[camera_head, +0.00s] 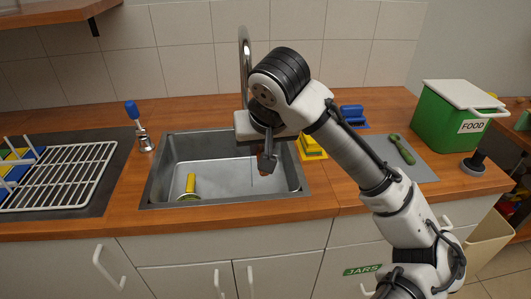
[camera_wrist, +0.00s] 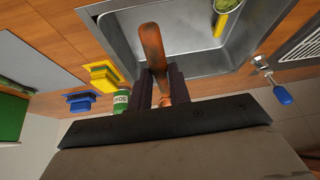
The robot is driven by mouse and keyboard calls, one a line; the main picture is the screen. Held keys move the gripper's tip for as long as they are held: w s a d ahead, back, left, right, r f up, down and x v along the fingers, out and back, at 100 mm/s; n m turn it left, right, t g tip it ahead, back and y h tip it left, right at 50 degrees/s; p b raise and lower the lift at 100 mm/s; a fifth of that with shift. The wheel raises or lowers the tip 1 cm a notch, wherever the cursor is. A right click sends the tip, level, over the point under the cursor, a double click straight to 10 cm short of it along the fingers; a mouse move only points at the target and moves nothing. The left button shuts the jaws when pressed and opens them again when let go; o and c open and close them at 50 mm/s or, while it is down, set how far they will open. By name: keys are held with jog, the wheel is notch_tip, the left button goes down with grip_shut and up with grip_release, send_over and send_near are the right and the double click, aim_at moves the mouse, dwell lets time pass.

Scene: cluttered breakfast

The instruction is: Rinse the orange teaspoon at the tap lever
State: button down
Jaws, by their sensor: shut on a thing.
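My gripper (camera_head: 267,162) hangs over the right part of the sink basin (camera_head: 220,172). In the wrist view my gripper (camera_wrist: 158,85) is shut on the orange teaspoon (camera_wrist: 152,45), whose orange-brown shaft sticks out between the fingers over the sink. A small reddish bit of the teaspoon (camera_head: 264,173) shows below the fingers in the head view; the rest is hidden. A lever with a blue handle (camera_head: 132,110) on a metal base stands left of the sink, apart from my gripper. It also shows at the right of the wrist view (camera_wrist: 282,95). The metal spout (camera_head: 244,58) rises behind my gripper.
A yellow-handled item (camera_head: 190,184) stands in the sink's left part. A wire rack (camera_head: 65,175) is at left. Yellow (camera_head: 312,148) and blue (camera_head: 352,113) holders, a grey mat (camera_head: 422,168) with a green tool (camera_head: 402,148), and a green FOOD bin (camera_head: 445,115) are at right.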

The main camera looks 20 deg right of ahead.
jog(key=w+d+f, duration=0.1)
jog(key=w, duration=0.6)
jog(key=shift+w+f, duration=0.25)
jog(key=shift+f, duration=0.05)
jog(key=shift+d, duration=0.15)
dwell(0.4)
jog(key=shift+s+d, duration=0.1)
jog(key=shift+d, duration=0.4)
jog(key=shift+a+p, duration=0.15)
jog(key=shift+p, duration=0.15)
jog(key=shift+a, duration=0.45)
jog(key=shift+d, duration=0.2)
jog(key=shift+d, duration=0.4)
jog(key=s+a+p, duration=0.1)
jog(key=s, duration=0.7)
jog(key=shift+p, duration=0.3)
